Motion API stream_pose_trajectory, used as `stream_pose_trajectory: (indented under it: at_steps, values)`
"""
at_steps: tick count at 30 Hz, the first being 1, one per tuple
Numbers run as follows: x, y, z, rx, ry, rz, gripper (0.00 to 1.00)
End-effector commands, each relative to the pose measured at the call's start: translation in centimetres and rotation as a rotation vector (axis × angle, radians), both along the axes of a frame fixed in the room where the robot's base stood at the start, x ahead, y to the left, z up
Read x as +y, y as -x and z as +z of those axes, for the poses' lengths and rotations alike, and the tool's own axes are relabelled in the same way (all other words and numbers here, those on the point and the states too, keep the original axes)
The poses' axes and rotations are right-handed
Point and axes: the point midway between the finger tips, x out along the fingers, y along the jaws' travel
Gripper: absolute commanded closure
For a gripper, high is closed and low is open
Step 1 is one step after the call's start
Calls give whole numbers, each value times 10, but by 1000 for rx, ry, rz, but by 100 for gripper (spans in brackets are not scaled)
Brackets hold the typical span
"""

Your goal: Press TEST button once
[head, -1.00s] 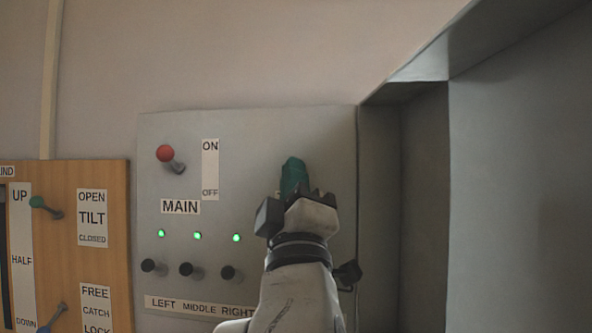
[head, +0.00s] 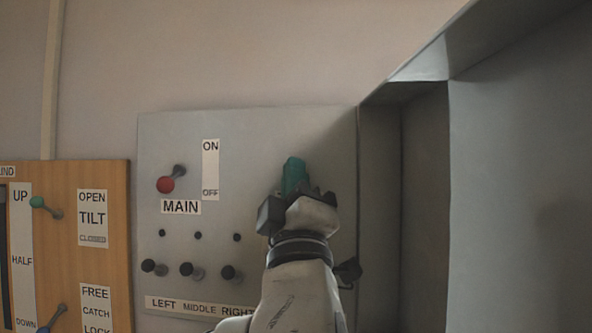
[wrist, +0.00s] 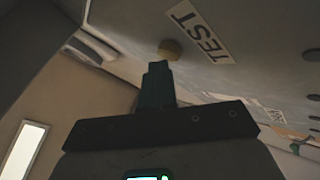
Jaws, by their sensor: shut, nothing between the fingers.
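The TEST button is a small yellowish round knob (wrist: 170,49) on the grey panel, beside the white TEST label (wrist: 201,32) in the wrist view. In the head view my gripper (head: 294,165) and arm cover that part of the panel, so the button is hidden there. My gripper's teal fingers are shut with nothing between them. In the wrist view the fingertips (wrist: 158,66) end right at the button's near edge. I cannot tell whether they touch it.
The red-knobbed MAIN lever (head: 166,185) is down by OFF, above three dark lamps. Three black knobs (head: 186,269) sit below. A wooden panel (head: 118,240) with levers is at left, a grey recess (head: 500,200) at right.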

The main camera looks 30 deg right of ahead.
Motion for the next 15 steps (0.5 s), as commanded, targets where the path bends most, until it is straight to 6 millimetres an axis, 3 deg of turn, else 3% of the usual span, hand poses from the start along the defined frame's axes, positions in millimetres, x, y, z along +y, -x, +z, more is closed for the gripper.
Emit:
stream_pose_trajectory:
  at_steps: [15]
  values:
    - [7, 12, -2, 3, -1, -3, 100]
